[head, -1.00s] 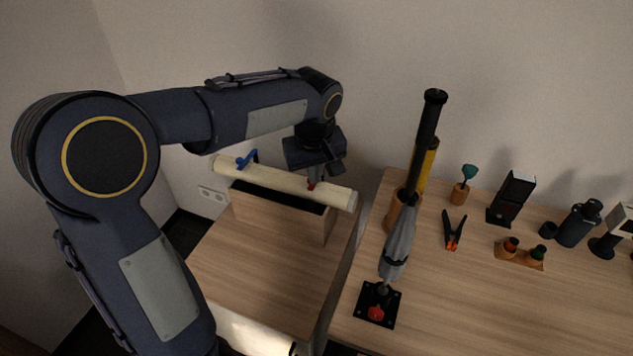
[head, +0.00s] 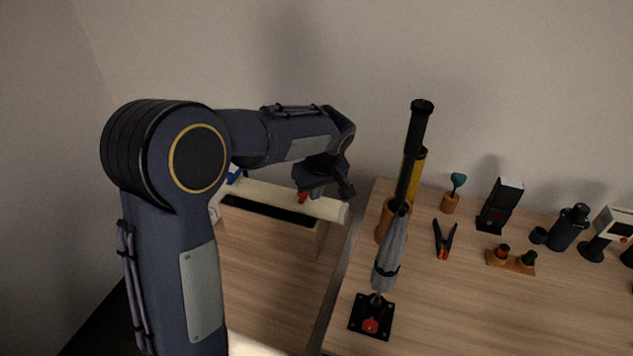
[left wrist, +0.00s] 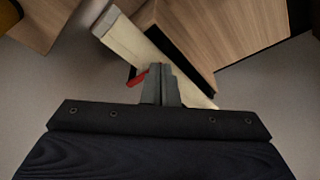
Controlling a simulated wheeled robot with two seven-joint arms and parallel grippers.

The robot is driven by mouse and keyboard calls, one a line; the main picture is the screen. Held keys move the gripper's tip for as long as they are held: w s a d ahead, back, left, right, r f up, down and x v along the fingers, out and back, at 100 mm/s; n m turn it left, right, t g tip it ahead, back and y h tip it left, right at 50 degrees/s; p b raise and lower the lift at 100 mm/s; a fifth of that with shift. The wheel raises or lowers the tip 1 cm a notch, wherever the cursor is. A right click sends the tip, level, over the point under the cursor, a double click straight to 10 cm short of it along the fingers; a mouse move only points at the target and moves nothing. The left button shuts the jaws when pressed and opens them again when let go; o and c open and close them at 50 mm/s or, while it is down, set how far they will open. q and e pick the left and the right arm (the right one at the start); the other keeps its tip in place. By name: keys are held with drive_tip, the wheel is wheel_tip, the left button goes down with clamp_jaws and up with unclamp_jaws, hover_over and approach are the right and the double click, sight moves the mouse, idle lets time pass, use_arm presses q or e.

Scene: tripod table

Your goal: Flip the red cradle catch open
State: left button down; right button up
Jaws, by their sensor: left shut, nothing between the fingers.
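The red cradle catch (head: 302,198) sits on the cream bar of the cradle (head: 325,208), near its right end in the head view. In the left wrist view the red catch (left wrist: 138,78) sticks out to the left of my fingers, and the cream bar (left wrist: 140,45) runs behind them. My left gripper (head: 345,190) is shut and empty, over the right part of the bar. Its closed fingertips (left wrist: 160,68) appear right beside the catch; I cannot tell whether they touch it. The blue catch (head: 234,174) is partly hidden behind my left arm. My right gripper is not in view.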

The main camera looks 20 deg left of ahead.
sight(303, 202)
use_arm(q)
drive_tip(key=w+a+f+p, duration=0.1)
drive_tip(key=w+a+f, duration=0.2)
drive_tip(key=a+f, duration=0.1)
drive_tip(key=shift+w+f, duration=0.3)
drive_tip(key=shift+f, duration=0.35)
drive_tip(key=shift+s+a+m, duration=0.1)
drive_tip(key=shift+a+m, duration=0.2)
